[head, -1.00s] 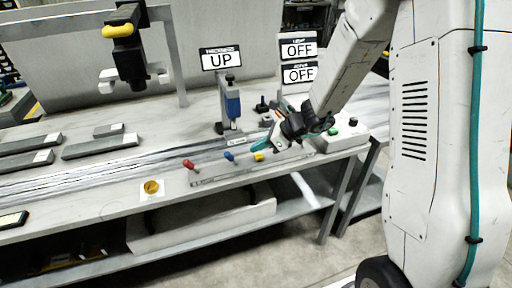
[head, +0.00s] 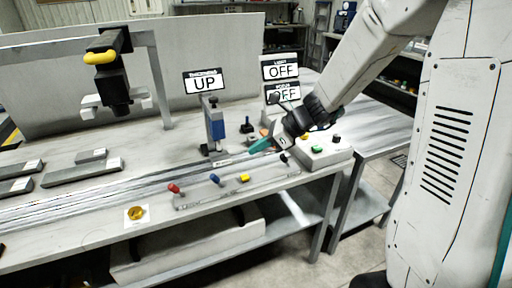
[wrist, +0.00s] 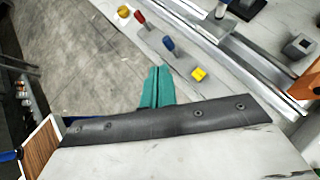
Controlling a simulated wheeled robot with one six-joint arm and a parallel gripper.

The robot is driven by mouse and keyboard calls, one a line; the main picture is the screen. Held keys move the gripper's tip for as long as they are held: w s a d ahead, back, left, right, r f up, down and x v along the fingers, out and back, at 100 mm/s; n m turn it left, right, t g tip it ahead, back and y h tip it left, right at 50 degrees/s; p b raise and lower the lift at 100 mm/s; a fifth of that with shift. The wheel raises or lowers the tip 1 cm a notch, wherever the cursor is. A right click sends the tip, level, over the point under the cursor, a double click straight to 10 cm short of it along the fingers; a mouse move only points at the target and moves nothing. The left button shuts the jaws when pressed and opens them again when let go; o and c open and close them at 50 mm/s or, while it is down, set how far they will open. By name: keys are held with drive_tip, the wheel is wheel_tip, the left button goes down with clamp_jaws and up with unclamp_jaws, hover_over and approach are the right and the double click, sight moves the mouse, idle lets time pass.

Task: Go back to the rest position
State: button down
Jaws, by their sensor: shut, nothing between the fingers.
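My gripper (head: 262,146) is at the right part of the bench, above the bench top near the control box. Its teal fingers are together with nothing between them. In the wrist view the shut fingers (wrist: 157,86) stand out past my dark wrist edge, with the floor and the bench edge beyond them. No object is held.
The bench (head: 95,222) carries red (head: 174,188), blue (head: 215,179) and yellow (head: 244,178) knobs along its front.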

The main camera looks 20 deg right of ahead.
drive_tip(key=s+d+r+n+g+h, duration=0.1)
drive_tip(key=s+r+n+h, duration=0.2)
drive_tip(key=s+n, duration=0.5)
drive_tip(key=s+d+r+n+g+h, duration=0.1)
drive_tip(key=s+r+n+h, duration=0.2)
drive_tip(key=s+n, duration=0.5)
drive_tip(key=s+r+n+g+h, duration=0.1)
drive_tip(key=s+r+n+h, duration=0.2)
drive_tip(key=s+n, duration=0.5)
drive_tip(key=s, duration=0.4)
drive_tip(key=shift+s+d+n+g, duration=0.3)
drive_tip(key=shift+d+n, duration=0.1)
